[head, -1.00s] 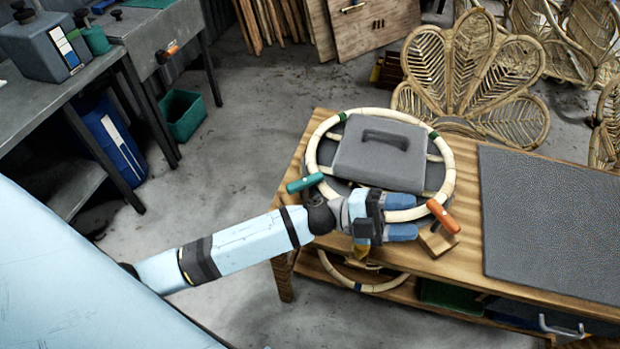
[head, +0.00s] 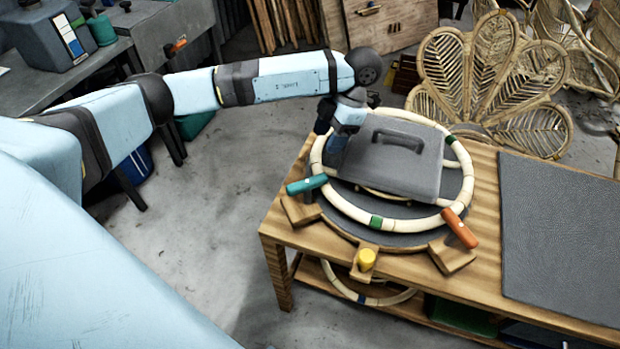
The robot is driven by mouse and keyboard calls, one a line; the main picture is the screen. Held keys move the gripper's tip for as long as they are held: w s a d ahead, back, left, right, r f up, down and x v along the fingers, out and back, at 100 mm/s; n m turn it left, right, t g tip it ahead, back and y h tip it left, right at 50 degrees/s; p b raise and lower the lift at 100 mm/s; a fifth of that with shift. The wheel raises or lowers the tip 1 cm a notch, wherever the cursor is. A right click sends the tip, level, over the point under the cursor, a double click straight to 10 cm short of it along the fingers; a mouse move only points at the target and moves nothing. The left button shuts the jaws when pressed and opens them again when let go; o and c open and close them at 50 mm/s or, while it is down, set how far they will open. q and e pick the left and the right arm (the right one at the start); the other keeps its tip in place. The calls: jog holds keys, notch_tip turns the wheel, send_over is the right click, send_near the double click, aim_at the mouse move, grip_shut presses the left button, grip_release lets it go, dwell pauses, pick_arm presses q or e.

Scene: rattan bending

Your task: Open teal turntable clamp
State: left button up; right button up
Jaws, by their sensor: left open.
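The teal clamp (head: 307,185) has a teal handle over a wooden block at the left front edge of the round turntable (head: 410,239). Its handle lies across the edge of the pale rattan ring (head: 345,207); I cannot tell whether it presses on the ring. My left gripper (head: 335,152) is open, at the left rear of the ring, beyond the teal clamp and apart from it. Its fingers point down beside the grey handled block (head: 392,155) and are partly hidden behind it. My right gripper is not in view.
A dark grey mat (head: 560,235) covers the right of the wooden table (head: 478,285). A woven rattan chair back (head: 490,75) stands behind.

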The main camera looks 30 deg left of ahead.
aim_at(307, 181)
pick_arm(q)
jog(key=x, duration=1.3)
jog(key=shift+f, duration=0.2)
jog(key=c, duration=0.9)
